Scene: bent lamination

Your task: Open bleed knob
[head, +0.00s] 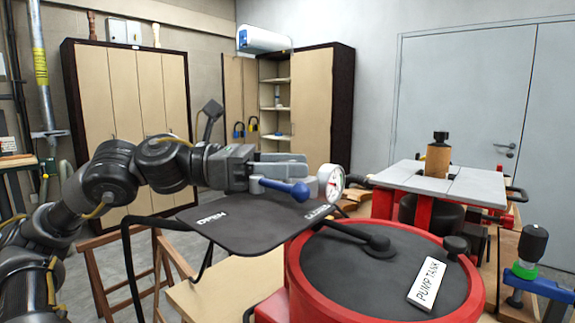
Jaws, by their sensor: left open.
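A blue lever with a round blue end, which looks like the bleed knob (299,192), sits above a dark panel (240,222). The lever points right, toward a round white gauge (331,182). My left gripper (296,168) reaches in from the left and is open. Its grey fingers are right beside and just above the blue lever, hiding part of its base; I cannot tell whether they touch it. My right gripper is not in view.
A red pump tank (300,275) with a dark lid and a PUMP TANK label (427,283) stands at the front right. A table with a grey top and red frame (470,187) is behind it. A blue clamp (535,282) is at far right. Cabinets line the back.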

